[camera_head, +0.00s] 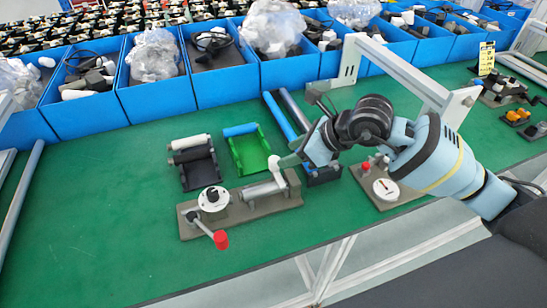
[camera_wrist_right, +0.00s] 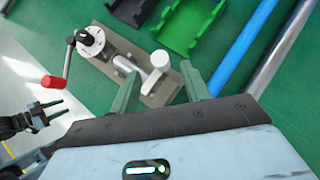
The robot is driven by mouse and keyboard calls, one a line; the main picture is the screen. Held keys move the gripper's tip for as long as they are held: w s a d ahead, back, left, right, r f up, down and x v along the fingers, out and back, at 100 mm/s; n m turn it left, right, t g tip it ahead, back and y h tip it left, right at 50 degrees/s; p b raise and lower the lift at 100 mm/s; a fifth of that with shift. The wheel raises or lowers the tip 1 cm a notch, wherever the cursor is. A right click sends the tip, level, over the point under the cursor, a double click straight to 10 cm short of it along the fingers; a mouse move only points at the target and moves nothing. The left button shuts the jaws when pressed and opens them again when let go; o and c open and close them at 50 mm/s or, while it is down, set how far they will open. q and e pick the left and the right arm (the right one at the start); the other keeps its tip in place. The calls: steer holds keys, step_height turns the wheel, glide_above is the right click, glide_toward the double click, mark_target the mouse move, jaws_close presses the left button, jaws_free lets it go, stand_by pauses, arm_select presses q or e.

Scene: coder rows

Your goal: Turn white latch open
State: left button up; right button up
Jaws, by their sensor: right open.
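The white latch (camera_head: 275,166) stands at the right end of the brown fixture base (camera_head: 290,200), beside a metal cylinder (camera_head: 262,190). Its rounded white head (camera_wrist_right: 160,58) and lever show in the right wrist view. My right gripper (camera_wrist_right: 161,78) is open, with one finger on either side of the latch; I cannot tell whether either touches it. In the head view my right gripper (camera_head: 292,163) partly hides the latch area. My left gripper (camera_wrist_right: 52,110) shows at the left of the wrist view, dark, empty, with its fingers apart; it is not in the head view.
A white disc (camera_head: 213,198) and a crank with a red knob (camera_head: 221,239) share the fixture. A black tray (camera_head: 199,170) and a green tray (camera_head: 249,152) lie behind it. Blue bins (camera_head: 155,98) line the back. The green mat at left is clear.

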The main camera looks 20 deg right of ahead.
mark_target(274, 159)
steer(key=x, duration=0.6)
steer(key=shift+w+a+f, duration=0.15)
steer(key=shift+a, duration=0.05)
steer(key=shift+c, duration=0.5)
